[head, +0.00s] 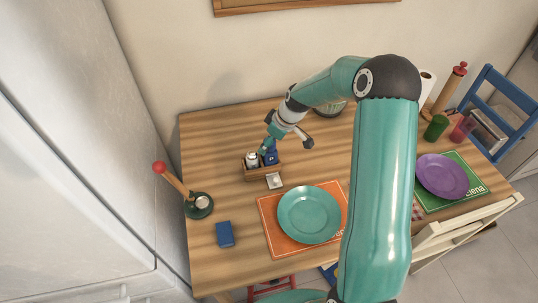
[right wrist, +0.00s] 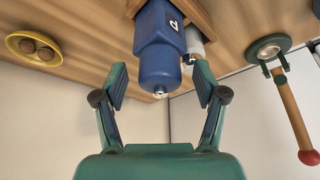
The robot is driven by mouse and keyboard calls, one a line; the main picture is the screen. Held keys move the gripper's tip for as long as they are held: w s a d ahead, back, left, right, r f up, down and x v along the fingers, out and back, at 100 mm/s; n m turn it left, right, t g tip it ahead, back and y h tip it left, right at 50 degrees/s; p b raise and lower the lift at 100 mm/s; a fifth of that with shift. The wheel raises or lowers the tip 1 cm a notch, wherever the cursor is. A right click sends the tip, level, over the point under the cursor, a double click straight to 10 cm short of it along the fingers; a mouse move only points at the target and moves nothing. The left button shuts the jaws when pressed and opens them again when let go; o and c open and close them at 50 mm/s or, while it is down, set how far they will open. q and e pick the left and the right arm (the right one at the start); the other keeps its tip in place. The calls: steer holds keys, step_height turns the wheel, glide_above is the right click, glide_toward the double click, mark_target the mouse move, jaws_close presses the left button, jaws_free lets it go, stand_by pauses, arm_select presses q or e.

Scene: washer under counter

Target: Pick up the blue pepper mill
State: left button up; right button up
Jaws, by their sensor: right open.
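The blue pepper mill (head: 271,157) stands in a small wooden caddy (head: 259,173) at the back left of the table, beside a white shaker (head: 252,158). In the right wrist view the blue mill (right wrist: 158,48) shows its knob end towards my camera and a white letter mark on its side. My right gripper (head: 268,142) is directly over the caddy. Its two fingers (right wrist: 160,76) are spread open, one on each side of the mill's knob end, with gaps visible between fingers and mill. The white shaker (right wrist: 194,42) is close to one fingertip. My left gripper is not in view.
A teal plate (head: 309,214) is on an orange mat (head: 269,224). A blue box (head: 225,234) and a green round holder with a red-knobbed stick (head: 199,206) are at the left.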

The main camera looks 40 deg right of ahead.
steer(key=shift+f, duration=0.15)
steer(key=shift+w, duration=0.1)
jaws_close()
stand_by(0.5)
